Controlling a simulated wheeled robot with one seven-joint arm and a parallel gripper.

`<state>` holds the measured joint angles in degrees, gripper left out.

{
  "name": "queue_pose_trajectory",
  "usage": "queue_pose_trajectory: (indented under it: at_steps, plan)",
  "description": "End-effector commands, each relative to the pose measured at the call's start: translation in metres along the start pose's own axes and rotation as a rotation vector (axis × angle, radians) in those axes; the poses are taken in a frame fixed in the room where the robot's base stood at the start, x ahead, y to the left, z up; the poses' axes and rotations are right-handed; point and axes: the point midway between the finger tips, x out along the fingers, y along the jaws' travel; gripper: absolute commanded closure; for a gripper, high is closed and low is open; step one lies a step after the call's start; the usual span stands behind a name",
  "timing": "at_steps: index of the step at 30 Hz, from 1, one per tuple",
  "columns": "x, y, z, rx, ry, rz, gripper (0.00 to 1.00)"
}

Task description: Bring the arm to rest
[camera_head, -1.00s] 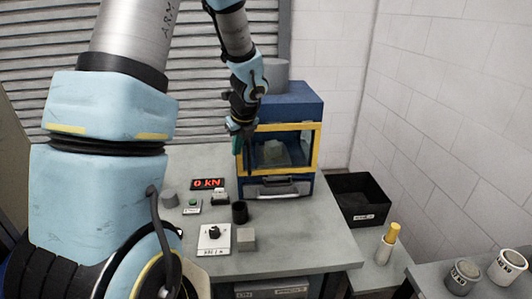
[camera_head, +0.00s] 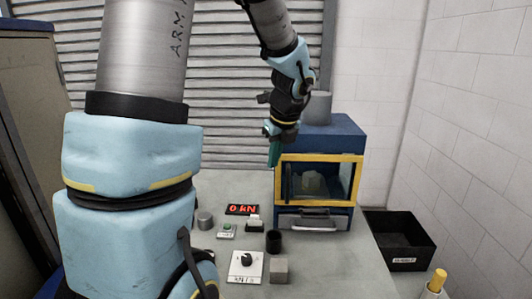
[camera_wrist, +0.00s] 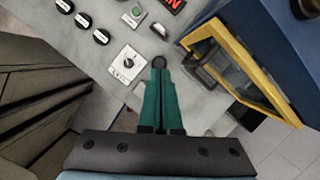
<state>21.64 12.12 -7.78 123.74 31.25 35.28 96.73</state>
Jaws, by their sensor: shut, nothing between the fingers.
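My gripper (camera_head: 273,155) has green fingers and hangs pointing down from my arm, just left of the yellow-framed press (camera_head: 362,178) in the head view. In the wrist view my gripper (camera_wrist: 159,75) shows its two green fingers together, with nothing between them. It is above the grey table (camera_head: 330,255), clear of the things on it. A small dark cylinder (camera_wrist: 159,62) shows just beyond the fingertips in the wrist view. My arm's upper links fill the left of the head view.
The blue press has a grey lump (camera_head: 312,183) behind its window. A red "0 kN" display (camera_head: 242,210), a green button (camera_head: 227,227), a dial plate (camera_head: 245,266), a dark cup (camera_head: 274,241) and a grey cube (camera_head: 279,270) stand on the table. A black bin (camera_head: 398,240) is at right.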

Motion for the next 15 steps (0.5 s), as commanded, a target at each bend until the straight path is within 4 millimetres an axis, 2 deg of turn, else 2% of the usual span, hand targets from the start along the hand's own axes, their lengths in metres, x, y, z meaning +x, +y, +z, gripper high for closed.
queue_pose_trajectory:
  at_steps: [5,9,15]
  plan:
    - [0.021,0.048,-0.011,-0.537,0.065,0.037,1.00]
    - [0.035,0.088,-0.025,-1.069,0.113,0.086,1.00]
    - [0.050,0.138,-0.047,-1.816,0.147,0.180,1.00]
